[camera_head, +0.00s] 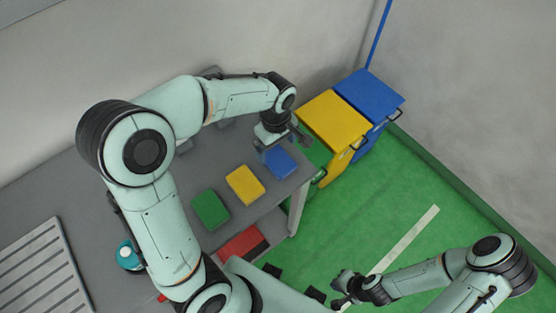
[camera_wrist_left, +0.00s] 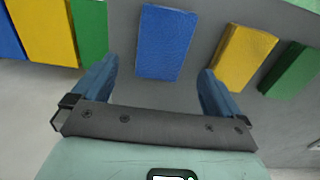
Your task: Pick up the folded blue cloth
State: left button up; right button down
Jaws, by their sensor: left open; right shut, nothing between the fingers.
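The folded blue cloth (camera_head: 280,163) lies flat on the grey table near its right end. In the left wrist view the blue cloth (camera_wrist_left: 164,42) is ahead of the fingertips, roughly centred between them. My left gripper (camera_head: 285,141) is open and empty, above the table at the cloth's far edge. Its two blue fingers (camera_wrist_left: 160,82) stand apart in the wrist view, with a gap to the cloth. My right gripper (camera_head: 343,287) is shut and empty, over the green floor at lower right, away from the table.
A yellow cloth (camera_head: 245,185) and a green cloth (camera_head: 210,210) lie in a row beside the blue one. Yellow (camera_head: 333,119) and blue (camera_head: 368,94) bins stand past the table's right end. A slatted grey tray (camera_head: 42,266) is at left.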

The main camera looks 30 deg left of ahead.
aim_at(276, 157)
pick_arm(q)
notch_tip(276, 157, down, 5)
jog(key=shift+r, duration=0.15)
jog(key=shift+s, duration=0.1)
jog(key=c, duration=1.1)
jog(key=shift+r, duration=0.1)
notch_tip(276, 157, up, 20)
jog(key=p, duration=0.2)
pick_arm(e)
jog(key=w+r, duration=0.2)
jog(key=r, duration=0.1)
jog(key=shift+w, duration=0.3)
pick_arm(q)
jog(key=shift+o, duration=0.5)
